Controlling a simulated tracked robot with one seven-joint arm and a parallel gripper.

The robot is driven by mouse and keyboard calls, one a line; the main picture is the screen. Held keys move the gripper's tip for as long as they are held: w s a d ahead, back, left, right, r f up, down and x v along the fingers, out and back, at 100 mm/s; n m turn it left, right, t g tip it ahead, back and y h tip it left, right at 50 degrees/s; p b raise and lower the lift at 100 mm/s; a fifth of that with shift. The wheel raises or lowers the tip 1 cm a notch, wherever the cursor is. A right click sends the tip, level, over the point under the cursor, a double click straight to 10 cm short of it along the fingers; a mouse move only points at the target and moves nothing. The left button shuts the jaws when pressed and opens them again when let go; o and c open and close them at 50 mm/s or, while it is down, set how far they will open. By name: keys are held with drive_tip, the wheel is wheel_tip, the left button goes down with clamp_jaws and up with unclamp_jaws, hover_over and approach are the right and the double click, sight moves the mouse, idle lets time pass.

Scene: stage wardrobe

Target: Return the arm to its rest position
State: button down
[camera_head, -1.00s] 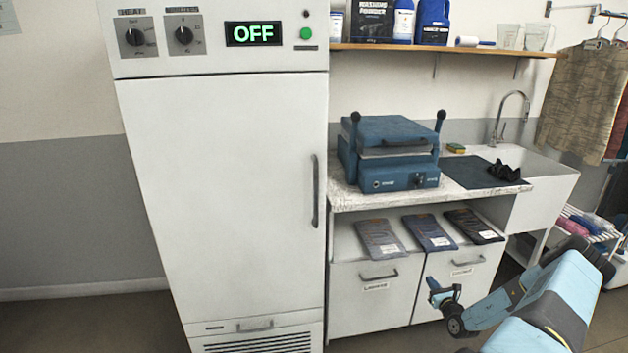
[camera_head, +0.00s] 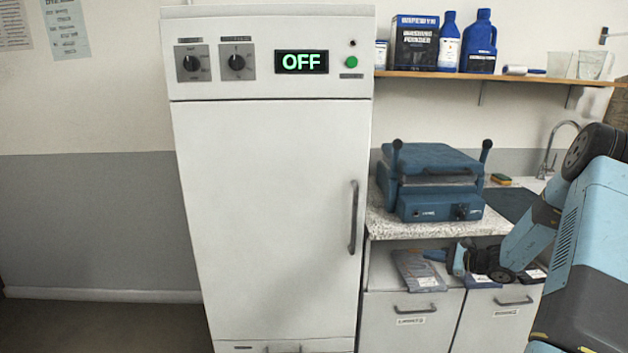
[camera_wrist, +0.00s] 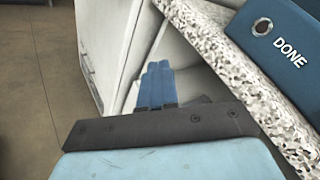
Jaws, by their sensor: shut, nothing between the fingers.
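My gripper (camera_head: 456,259) is in front of the shelf under the counter in the head view, low and right of the white cabinet. In the wrist view its blue fingers (camera_wrist: 158,84) lie side by side, shut, with nothing held. My blue and grey arm reaches in from the right edge of the head view, folded at a joint. It hides part of the counter, the sink and some of the packets on the shelf.
A tall white cabinet (camera_head: 270,210) with its door shut reads OFF. A blue press (camera_head: 435,185) stands on the speckled counter (camera_head: 400,224). Below, dark packets (camera_head: 418,272) lie on a shelf. Bottles (camera_head: 449,42) stand on a wall shelf (camera_head: 500,75). The floor at left is clear.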

drive_tip(key=s+a+r+n+g+h, duration=0.2)
drive_tip(key=s+a+r+n+g, duration=0.3)
drive_tip(key=s+a+r, duration=0.4)
drive_tip(key=s+a+r+n+g+h, duration=0.2)
drive_tip(key=s+a+r+n, duration=0.45)
drive_tip(key=r, duration=0.45)
drive_tip(key=s+r+n+t+h, duration=0.1)
drive_tip(key=s+r+n+h, duration=0.2)
drive_tip(key=s, duration=1)
drive_tip(key=s+r+n+t+h, duration=0.2)
drive_tip(key=s+r+n+h, duration=0.2)
drive_tip(key=s+r, duration=0.5)
drive_tip(key=shift+s+h, duration=0.6)
drive_tip(key=shift+s, duration=1.5)
drive_tip(key=shift+d, duration=0.1)
